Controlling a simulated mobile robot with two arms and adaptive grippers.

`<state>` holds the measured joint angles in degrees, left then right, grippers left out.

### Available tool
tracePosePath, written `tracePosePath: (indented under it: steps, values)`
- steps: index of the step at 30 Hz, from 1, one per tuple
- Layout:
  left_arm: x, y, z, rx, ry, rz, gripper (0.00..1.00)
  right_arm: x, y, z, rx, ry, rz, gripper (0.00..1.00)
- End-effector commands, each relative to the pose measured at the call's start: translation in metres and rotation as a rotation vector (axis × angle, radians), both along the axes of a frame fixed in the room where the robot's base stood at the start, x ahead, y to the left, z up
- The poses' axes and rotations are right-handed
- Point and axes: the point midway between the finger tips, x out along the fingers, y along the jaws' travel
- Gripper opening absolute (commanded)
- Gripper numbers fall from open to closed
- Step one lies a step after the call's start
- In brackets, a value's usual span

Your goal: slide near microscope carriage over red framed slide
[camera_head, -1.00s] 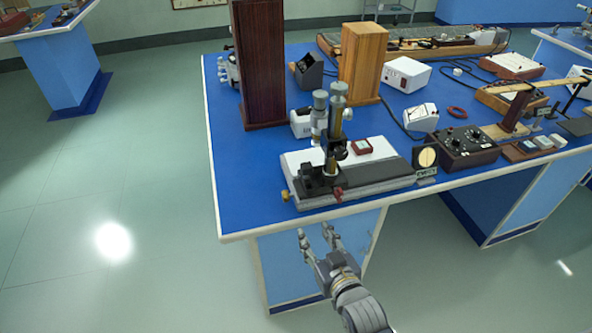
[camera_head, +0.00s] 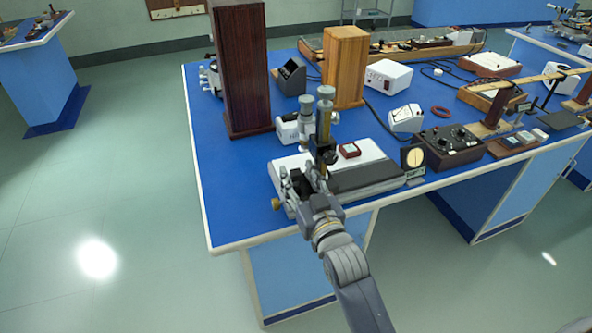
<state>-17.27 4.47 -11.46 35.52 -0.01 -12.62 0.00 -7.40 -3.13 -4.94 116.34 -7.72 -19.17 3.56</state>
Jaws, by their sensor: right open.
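The near microscope (camera_head: 325,125) stands upright at the left end of its white and dark base (camera_head: 365,178), by the blue bench's front edge. The red framed slide (camera_head: 349,150) lies on the base's white top, to the right of the microscope column. My right gripper (camera_head: 298,176) is open at the base's left end, its fingers around or just in front of the dark carriage at the microscope's foot. The gripper hides most of that carriage, and I cannot tell whether it touches. My left gripper is out of view.
A tall dark wooden box (camera_head: 240,75) and a lighter wooden box (camera_head: 345,68) stand behind the microscope. A round dial (camera_head: 413,158) and a black knobbed box (camera_head: 450,147) stand to the right. The bench top (camera_head: 222,200) left of the base is clear.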

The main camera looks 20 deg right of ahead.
Motion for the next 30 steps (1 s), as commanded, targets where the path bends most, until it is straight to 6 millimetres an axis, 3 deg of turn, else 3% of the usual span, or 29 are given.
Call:
tracePosePath:
  steps: [6, 15, 16, 21, 26, 30]
  values:
    - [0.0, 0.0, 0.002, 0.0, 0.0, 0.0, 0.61, 0.019, 0.001, 0.0, 0.001, 0.001, 0.0, 0.42]
    - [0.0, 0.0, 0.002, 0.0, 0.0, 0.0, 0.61, 0.021, 0.001, 0.0, 0.0, 0.001, 0.0, 0.42]
    - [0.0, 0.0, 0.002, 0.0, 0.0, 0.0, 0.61, 0.021, 0.001, -0.001, 0.0, 0.001, 0.0, 0.39]
    - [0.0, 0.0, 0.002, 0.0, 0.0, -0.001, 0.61, 0.021, 0.001, -0.001, 0.0, 0.001, 0.0, 0.01]
    - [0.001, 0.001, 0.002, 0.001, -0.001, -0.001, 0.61, 0.021, 0.0, 0.0, 0.0, 0.001, 0.0, 0.0]
    - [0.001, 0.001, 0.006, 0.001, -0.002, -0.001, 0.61, 0.022, -0.012, 0.0, -0.005, 0.003, -0.001, 0.0]
